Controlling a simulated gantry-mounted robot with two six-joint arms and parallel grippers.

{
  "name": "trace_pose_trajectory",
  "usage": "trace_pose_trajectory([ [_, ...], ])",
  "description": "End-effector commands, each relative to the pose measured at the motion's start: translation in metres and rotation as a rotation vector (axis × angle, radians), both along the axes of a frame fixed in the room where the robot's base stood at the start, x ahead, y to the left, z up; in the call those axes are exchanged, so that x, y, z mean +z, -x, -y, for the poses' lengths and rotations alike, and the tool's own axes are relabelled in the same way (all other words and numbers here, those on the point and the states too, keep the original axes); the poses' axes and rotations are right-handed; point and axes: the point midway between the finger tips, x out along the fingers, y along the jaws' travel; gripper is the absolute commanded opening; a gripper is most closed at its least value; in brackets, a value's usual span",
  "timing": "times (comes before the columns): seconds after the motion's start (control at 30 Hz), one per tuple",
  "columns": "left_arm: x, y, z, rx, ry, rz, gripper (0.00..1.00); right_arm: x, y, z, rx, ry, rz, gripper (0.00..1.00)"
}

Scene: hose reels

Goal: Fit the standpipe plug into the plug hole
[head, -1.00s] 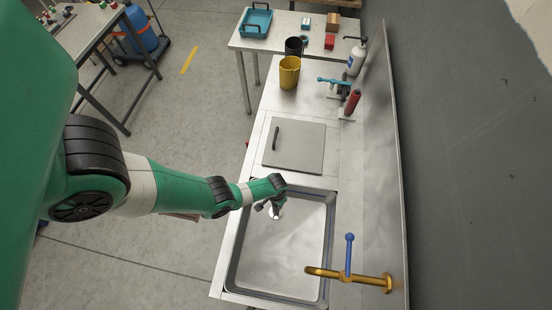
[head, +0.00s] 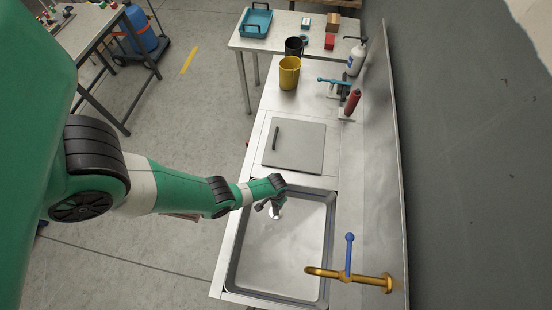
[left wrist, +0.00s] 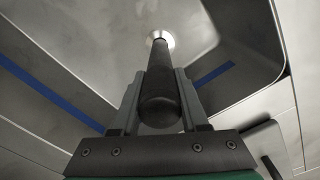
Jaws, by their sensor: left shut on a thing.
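The standpipe plug (left wrist: 161,85) is a dark upright tube with a rounded near end, held between the fingers of my left gripper (left wrist: 160,105). In the left wrist view its far end meets a bright round metal piece (left wrist: 160,36) at the sink floor; I cannot tell whether that is the plug's foot or the rim of the plug hole. In the head view my left gripper (head: 268,207) is inside the sink (head: 285,250), near its far left corner, with a pale piece (head: 276,213) just below it. The plug hole itself is hidden. My right gripper is not in view.
A brass tap with a blue lever (head: 349,272) reaches over the right side of the sink. A grey lid with a black handle (head: 295,146) lies beyond the sink. A yellow cup (head: 289,73) and a red bottle (head: 352,102) stand further back. The sink's near part is empty.

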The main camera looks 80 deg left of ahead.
Motion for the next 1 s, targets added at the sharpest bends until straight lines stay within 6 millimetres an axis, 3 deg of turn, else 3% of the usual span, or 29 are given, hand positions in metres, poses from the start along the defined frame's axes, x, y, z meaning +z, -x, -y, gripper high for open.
trace_pose_trajectory([
  [1.0, -0.025, 0.0, 0.0, 0.0, -0.001, 0.001, 0.0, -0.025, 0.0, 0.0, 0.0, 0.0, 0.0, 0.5],
])
